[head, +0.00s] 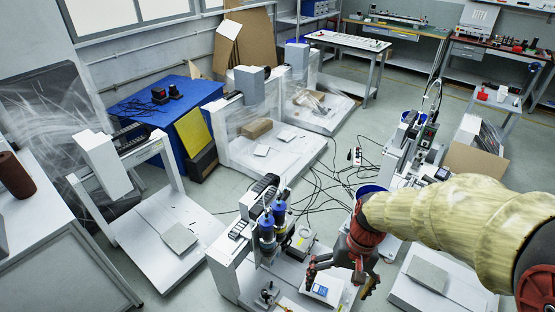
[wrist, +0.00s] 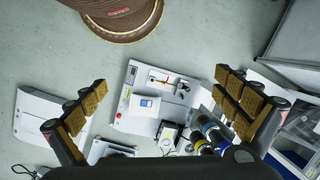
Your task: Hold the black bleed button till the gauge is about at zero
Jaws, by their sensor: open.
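My gripper (head: 340,284) is open and empty, above the right part of the front gantry station (head: 222,282). In the wrist view the spread fingers of my gripper (wrist: 160,80) frame the station's white base plate (wrist: 133,82) from above, apart from it. A white box with a blue display (head: 320,290) stands on the plate; it also shows in the wrist view (wrist: 145,105). I cannot make out the black bleed button or the gauge and its needle in either view. Parts of the station are hidden behind my gripper and its fingers.
Two blue-bodied screwdrivers (head: 267,232) hang on the gantry left of my gripper. Another gantry station (head: 155,230) is at left, and a grey plate (head: 427,274) lies at right. Black cables (head: 318,190) cross the floor behind.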

